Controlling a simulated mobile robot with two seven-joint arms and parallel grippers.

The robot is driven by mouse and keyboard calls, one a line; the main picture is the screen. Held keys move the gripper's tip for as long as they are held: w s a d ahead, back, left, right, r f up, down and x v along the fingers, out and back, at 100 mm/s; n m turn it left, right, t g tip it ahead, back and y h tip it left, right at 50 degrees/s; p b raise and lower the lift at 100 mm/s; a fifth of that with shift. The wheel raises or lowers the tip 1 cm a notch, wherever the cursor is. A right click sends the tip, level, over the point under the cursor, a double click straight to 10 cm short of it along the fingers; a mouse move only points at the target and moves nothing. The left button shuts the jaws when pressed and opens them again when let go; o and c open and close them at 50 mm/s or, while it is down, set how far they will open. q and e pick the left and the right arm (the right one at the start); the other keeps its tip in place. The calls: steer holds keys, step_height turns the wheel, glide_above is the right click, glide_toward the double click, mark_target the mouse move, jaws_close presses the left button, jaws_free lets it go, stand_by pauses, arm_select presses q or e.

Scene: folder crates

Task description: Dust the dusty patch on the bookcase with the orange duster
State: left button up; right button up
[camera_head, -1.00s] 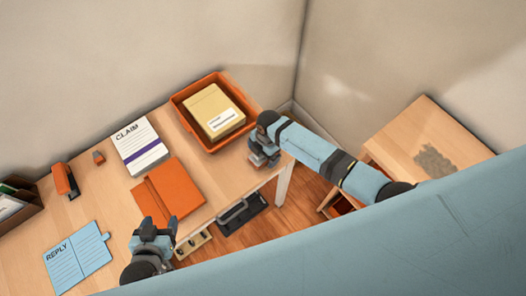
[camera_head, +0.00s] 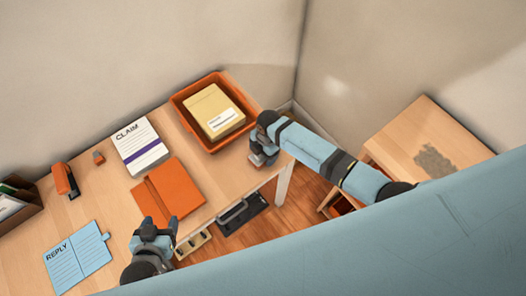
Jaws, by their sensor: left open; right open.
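A grey dusty patch (camera_head: 435,160) lies on the light wood top of the bookcase (camera_head: 425,115) at the right. I cannot make out an orange duster in this view. My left gripper (camera_head: 160,228) is open and empty at the front edge of the desk, close to the orange folder. My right gripper (camera_head: 262,155) is open and empty near the desk's right end, just below the orange crate. Both grippers are well to the left of the dusty patch. My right arm and a large part of my body hide the bookcase's front and lower right area.
On the desk (camera_head: 100,190) are an orange crate (camera_head: 183,107) with tan envelopes, a CLAIM pad (camera_head: 140,146), an orange folder (camera_head: 169,192), a blue REPLY folder (camera_head: 76,257), a stapler (camera_head: 64,180) and a brown file box (camera_head: 20,207). A floor gap separates desk and bookcase.

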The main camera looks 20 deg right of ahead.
steer(key=shift+r, duration=0.15)
steer(key=shift+r+p, duration=0.5)
steer(key=shift+p, duration=0.2)
steer(key=c, duration=0.9)
